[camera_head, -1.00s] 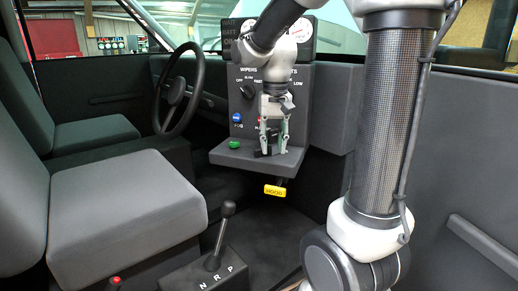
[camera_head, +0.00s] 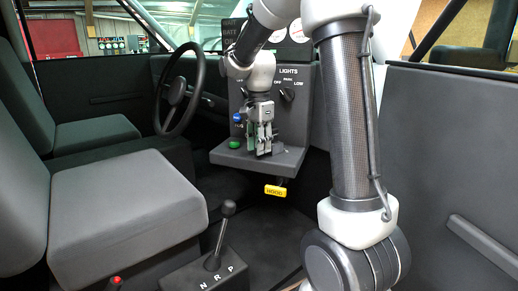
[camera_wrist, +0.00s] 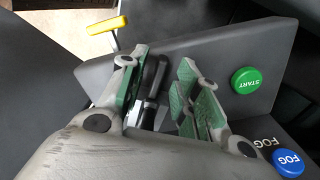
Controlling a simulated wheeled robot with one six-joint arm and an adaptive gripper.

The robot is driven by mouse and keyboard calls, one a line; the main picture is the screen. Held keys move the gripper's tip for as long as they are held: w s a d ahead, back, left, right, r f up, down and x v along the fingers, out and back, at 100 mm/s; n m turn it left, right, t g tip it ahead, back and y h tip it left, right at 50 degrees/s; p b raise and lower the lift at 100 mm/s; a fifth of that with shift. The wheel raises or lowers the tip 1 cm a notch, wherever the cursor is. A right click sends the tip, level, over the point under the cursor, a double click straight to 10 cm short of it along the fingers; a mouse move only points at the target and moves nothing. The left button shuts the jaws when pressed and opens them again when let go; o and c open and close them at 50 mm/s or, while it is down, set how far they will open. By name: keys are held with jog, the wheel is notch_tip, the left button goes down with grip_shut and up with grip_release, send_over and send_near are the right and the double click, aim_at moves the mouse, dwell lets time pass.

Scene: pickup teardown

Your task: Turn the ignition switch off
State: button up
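My gripper (camera_head: 262,152) is at the small shelf under the dash panel, its fingers pointing down. In the wrist view my gripper (camera_wrist: 165,85) is open, with green-padded fingers apart. A black handle with a metal collar (camera_wrist: 152,82), which looks like the ignition switch, lies between the fingers, nearer the left one. I cannot tell whether that finger touches it. No off or on marking for it can be read. In the head view the fingers mostly hide it. A green START button (camera_wrist: 246,80) is right of the fingers; it also shows in the head view (camera_head: 234,145).
The grey shelf (camera_head: 222,156) juts from the panel. A yellow HOOD handle (camera_head: 275,190) hangs below it. A blue FOG button (camera_wrist: 289,162) sits on the panel. The steering wheel (camera_head: 166,92), gear lever (camera_head: 222,228) and seat (camera_head: 120,200) are to the left.

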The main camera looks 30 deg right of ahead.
aim_at(268, 160)
jog(key=shift+f, duration=0.8)
grip_shut()
jog(key=shift+s, duration=0.1)
jog(key=shift+s+d+n, duration=0.15)
jog(key=shift+s+n, duration=0.2)
jog(key=shift+n, duration=0.4)
jog(key=shift+s+d+n, duration=0.1)
jog(key=shift+s+n, duration=0.2)
jog(key=shift+n, duration=0.45)
jog(key=shift+s+d+n, duration=0.2)
jog(key=shift+s+n, duration=0.1)
jog(key=shift+n, duration=0.35)
jog(key=shift+s+d+n, duration=0.2)
jog(key=shift+s+n, duration=0.1)
jog(key=shift+n, duration=0.35)
jog(key=shift+s+d+n, duration=0.1)
jog(key=shift+n, duration=0.2)
